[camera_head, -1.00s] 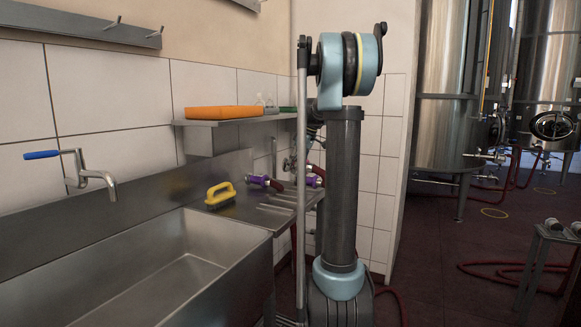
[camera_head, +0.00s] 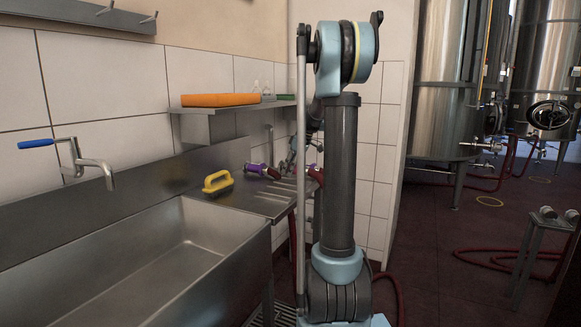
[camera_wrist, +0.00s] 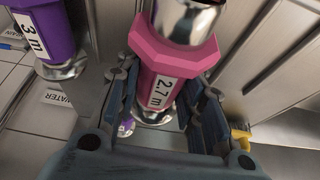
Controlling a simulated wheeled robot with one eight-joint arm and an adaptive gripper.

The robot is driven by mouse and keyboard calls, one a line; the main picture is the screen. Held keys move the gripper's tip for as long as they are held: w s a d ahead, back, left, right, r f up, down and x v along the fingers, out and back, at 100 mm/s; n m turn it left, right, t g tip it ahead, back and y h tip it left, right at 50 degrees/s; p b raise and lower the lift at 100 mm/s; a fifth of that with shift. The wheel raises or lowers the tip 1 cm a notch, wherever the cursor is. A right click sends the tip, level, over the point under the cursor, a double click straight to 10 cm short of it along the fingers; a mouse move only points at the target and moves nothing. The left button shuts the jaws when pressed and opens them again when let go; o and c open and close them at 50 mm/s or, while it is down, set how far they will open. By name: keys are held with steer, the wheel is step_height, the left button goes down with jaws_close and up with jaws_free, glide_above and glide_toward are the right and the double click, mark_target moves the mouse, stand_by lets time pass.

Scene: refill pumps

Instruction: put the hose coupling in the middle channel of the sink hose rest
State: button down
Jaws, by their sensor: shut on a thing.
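My gripper (camera_wrist: 160,108) is shut on a pink hose coupling (camera_wrist: 176,58) with a metal end and a "2.7 m" label, seen in the wrist view. A purple coupling (camera_wrist: 48,32) labelled "3 m" is apart from it at upper left. The sink hose rest (camera_head: 282,199) is the grooved metal surface right of the sink in the head view.
The sink basin (camera_head: 165,262) is at the left, with a blue-handled tap (camera_head: 90,165). A yellow brush (camera_head: 217,182) lies between basin and rest. A shelf (camera_head: 235,106) with an orange item (camera_head: 221,100) overhangs the back. Red hose (camera_head: 490,258) lies on the floor.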

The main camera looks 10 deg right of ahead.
steer(key=shift+f, duration=1.4)
steer(key=shift+f, duration=0.1)
steer(key=c, duration=1)
jaws_free()
steer(key=shift+o, duration=0.2)
steer(key=v, duration=1.2)
steer(key=shift+w, duration=0.1)
steer(key=shift+f, duration=0.1)
